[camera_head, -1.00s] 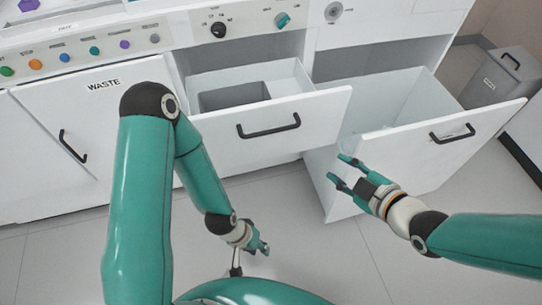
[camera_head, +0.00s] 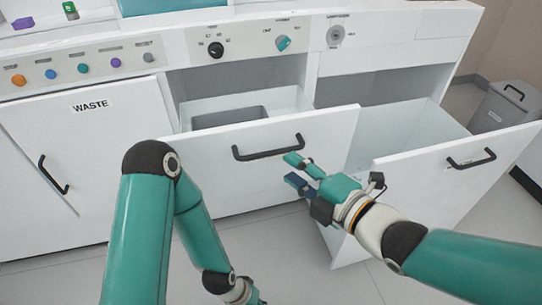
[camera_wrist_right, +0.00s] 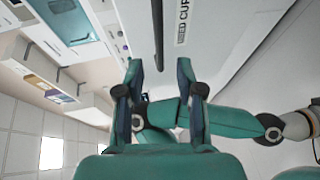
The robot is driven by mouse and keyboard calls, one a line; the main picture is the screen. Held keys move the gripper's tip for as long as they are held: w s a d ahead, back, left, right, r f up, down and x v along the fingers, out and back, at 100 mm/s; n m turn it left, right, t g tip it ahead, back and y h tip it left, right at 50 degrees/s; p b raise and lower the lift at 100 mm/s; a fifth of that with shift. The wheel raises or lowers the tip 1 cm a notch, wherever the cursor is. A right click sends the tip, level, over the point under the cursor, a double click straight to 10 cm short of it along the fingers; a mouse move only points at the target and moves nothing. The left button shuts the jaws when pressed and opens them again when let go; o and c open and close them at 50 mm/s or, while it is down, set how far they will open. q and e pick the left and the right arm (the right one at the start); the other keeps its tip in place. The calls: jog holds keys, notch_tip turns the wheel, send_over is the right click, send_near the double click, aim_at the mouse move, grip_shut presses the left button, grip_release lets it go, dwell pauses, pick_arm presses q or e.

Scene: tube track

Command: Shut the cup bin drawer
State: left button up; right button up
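Two white drawers stand open side by side. The left one (camera_head: 223,173) has a black bar handle (camera_head: 268,148) and a grey compartment inside. In the right wrist view its front (camera_wrist_right: 172,60) carries a partly cut-off label (camera_wrist_right: 183,22) reading "USED CUP", below the handle. My left gripper is mostly cut off at the bottom edge of the head view.
The wider right drawer (camera_head: 450,195) also stands open, with its own handle (camera_head: 470,160), close behind my right wrist. The closed WASTE door (camera_head: 95,150) is at left. A grey bin (camera_head: 503,105) stands far right. Floor in front is bare.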

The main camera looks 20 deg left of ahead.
aim_at(270, 153)
pick_arm(q)
jog(key=shift+f+b, duration=0.4)
jog(key=shift+f, duration=0.1)
pick_arm(e)
jog(key=x, duration=0.8)
jog(key=shift+f, duration=0.1)
grip_shut()
